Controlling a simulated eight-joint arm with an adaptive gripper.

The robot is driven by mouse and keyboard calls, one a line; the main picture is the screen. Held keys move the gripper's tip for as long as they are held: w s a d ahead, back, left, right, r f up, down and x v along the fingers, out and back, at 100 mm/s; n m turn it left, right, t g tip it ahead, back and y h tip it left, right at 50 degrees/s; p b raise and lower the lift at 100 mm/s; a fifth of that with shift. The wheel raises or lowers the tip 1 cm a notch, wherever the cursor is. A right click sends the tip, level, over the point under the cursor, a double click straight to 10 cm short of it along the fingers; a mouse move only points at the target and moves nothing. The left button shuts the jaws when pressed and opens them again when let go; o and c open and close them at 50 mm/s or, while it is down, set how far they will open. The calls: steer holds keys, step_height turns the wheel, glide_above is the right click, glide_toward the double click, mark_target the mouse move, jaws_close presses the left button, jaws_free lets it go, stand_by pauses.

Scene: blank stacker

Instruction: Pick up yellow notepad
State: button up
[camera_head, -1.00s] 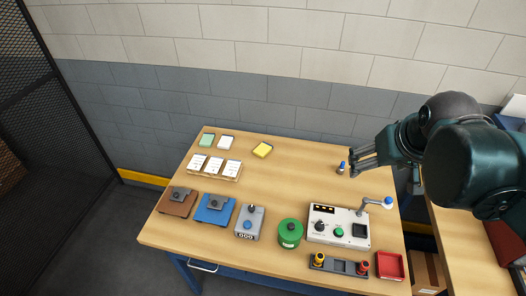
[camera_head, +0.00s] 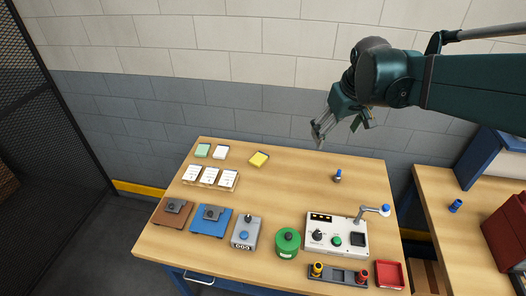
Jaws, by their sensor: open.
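The yellow notepad (camera_head: 259,159) lies flat near the back edge of the wooden table, at the middle of its rear part, with clear wood around it. My gripper (camera_head: 320,141) is open and empty. It hangs in the air near the table's back edge, to the right of the yellow notepad and apart from it, with its fingers pointing down and slightly left. Nothing hides the notepad.
A green pad (camera_head: 202,151) and a white pad (camera_head: 220,152) lie left of the notepad. White cards (camera_head: 210,178) sit in a wooden holder in front of them. A small blue-topped item (camera_head: 337,176) stands right. Stampers, a green tin (camera_head: 288,242) and a control box (camera_head: 352,236) line the front.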

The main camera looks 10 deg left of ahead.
steer(key=w+a+f+n+g, duration=0.1)
steer(key=w+a+f+n, duration=0.1)
steer(key=w+a+f, duration=0.4)
steer(key=n+g+b, duration=0.2)
steer(key=n+g, duration=0.1)
steer(key=n, duration=0.2)
glide_toward(259, 158)
steer(key=shift+a+h, duration=0.1)
steer(key=shift+h, duration=0.3)
steer(key=shift+a+f+n, duration=0.2)
steer(key=shift+f+n, duration=0.1)
steer(key=shift+f, duration=0.05)
steer(key=shift+f, duration=1.3)
steer(key=shift+f+p, duration=0.35)
steer(key=shift+f, duration=2.25)
